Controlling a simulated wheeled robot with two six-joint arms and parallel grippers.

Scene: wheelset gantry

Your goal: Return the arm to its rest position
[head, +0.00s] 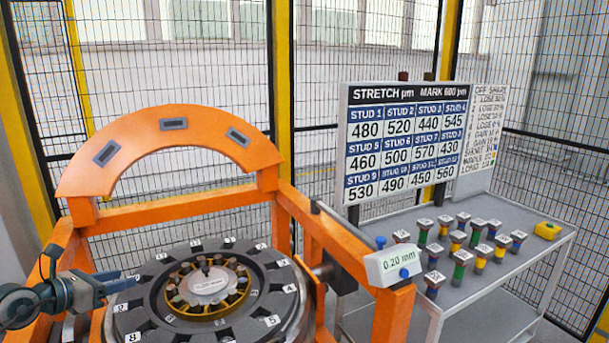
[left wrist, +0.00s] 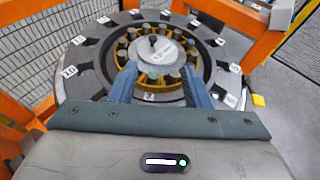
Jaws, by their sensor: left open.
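My left gripper (head: 122,285) comes in from the left in the head view, at the left edge of the round wheelset (head: 278,321). In the left wrist view its two blue fingers (left wrist: 160,88) are apart with nothing held between them. They point toward the wheelset's hub (left wrist: 155,50), which lies beyond the fingertips. The wheelset has a dark ring with numbered white tags and a ring of studs around a pale centre disc. Whether the fingers touch the wheelset cannot be told. My right gripper is not in view.
An orange gantry frame (head: 230,205) with an arch surrounds the wheelset. At right, a grey table (head: 490,300) holds several coloured studs, a yellow block (head: 547,230) and a stretch board (head: 405,145). Mesh fencing encloses the area.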

